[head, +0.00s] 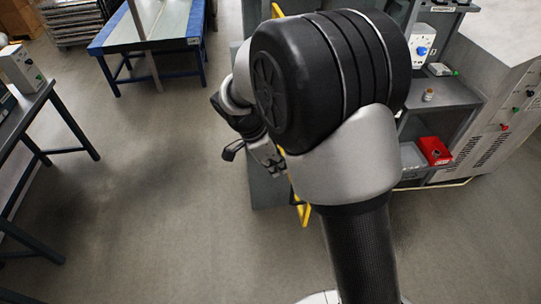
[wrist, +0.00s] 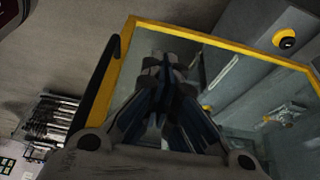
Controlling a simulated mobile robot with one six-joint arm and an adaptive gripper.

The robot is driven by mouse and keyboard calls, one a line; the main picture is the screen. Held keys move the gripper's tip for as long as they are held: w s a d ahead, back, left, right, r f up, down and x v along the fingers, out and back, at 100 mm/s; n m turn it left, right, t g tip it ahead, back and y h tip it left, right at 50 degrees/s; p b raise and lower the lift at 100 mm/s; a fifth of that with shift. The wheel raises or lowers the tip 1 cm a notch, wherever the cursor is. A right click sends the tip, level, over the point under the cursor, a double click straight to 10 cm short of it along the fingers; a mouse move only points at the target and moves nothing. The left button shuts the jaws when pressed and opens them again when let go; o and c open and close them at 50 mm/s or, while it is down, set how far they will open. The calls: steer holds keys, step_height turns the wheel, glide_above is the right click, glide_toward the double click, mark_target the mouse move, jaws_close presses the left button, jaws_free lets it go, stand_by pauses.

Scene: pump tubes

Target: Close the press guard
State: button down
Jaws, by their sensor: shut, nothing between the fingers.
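The press guard (wrist: 215,42) shows in the wrist view as a yellow frame around a clear panel. In the head view only pieces of its yellow frame (head: 303,213) show beside and below my arm; the rest is hidden, so I cannot tell how far it stands open. A black bar (wrist: 97,88) runs along the left side of the frame in the wrist view. My gripper (wrist: 165,63) is shut and empty, in front of the clear panel. I cannot tell whether it touches the panel. In the head view my arm covers most of the press.
A grey shelf unit (head: 440,95) with a red bin (head: 434,151) stands to the right, next to a large pale cabinet (head: 505,110). A blue-framed table (head: 150,25) stands at the back left and a dark bench (head: 25,115) at the left. The floor (head: 160,190) between them is clear.

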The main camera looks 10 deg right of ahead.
steer(key=shift+d+r, duration=0.1)
steer(key=shift+d, duration=1.85)
steer(key=shift+d, duration=0.1)
